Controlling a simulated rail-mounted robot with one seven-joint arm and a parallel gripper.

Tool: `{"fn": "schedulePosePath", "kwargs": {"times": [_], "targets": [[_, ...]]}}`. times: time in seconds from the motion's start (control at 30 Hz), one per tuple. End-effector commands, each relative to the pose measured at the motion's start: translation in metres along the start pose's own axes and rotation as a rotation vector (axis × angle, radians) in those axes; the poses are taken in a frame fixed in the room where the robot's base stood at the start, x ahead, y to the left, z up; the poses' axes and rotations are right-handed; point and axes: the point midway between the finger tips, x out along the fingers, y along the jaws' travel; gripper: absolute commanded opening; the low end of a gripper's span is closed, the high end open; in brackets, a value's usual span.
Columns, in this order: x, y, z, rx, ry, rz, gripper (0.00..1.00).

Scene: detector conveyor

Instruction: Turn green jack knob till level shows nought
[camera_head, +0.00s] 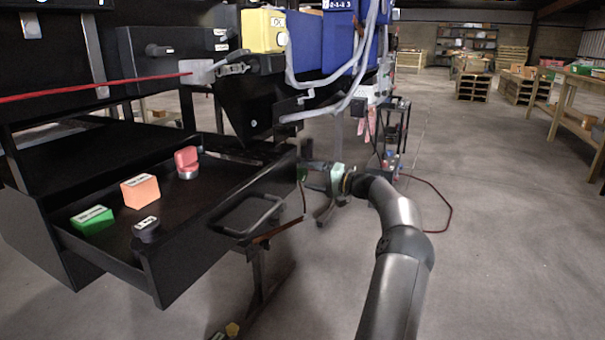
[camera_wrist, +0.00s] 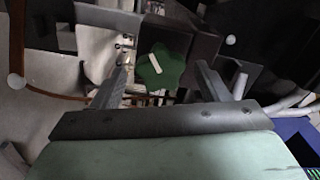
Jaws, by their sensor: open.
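In the wrist view, the green jack knob (camera_wrist: 163,68) is a lobed dark green wheel with a pale bar across its middle. My gripper (camera_wrist: 165,75) is open, with one finger to the left of the knob and one to the right. I cannot tell how far the knob is below the fingertips. In the head view my gripper (camera_head: 318,190) is beside the right end of the open drawer, and the knob is not clearly visible there. I cannot make out a level reading in either view.
An open black drawer (camera_head: 192,250) at the left holds a green block (camera_head: 92,220), an orange block (camera_head: 141,191), a red-topped piece (camera_head: 187,162) and a dark knob-like piece (camera_head: 146,229). Blue and yellow (camera_head: 264,30) boxes with grey pipes hang above. Open floor lies to the right.

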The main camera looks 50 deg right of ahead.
Motion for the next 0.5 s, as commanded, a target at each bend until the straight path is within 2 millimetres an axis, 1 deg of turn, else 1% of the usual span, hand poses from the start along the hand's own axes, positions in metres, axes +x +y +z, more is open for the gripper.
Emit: {"fn": "schedulePosePath", "kwargs": {"times": [0.03,0.3,0.4,0.5], "targets": [[-0.015,-0.004,-0.002,0.001,0.003,0.002,0.69],[-0.082,-0.004,-0.002,0.001,0.004,0.001,0.69],[-0.103,-0.003,-0.002,0.000,0.004,0.001,0.69],[-0.120,-0.003,-0.001,0.000,0.003,0.000,0.69]]}}
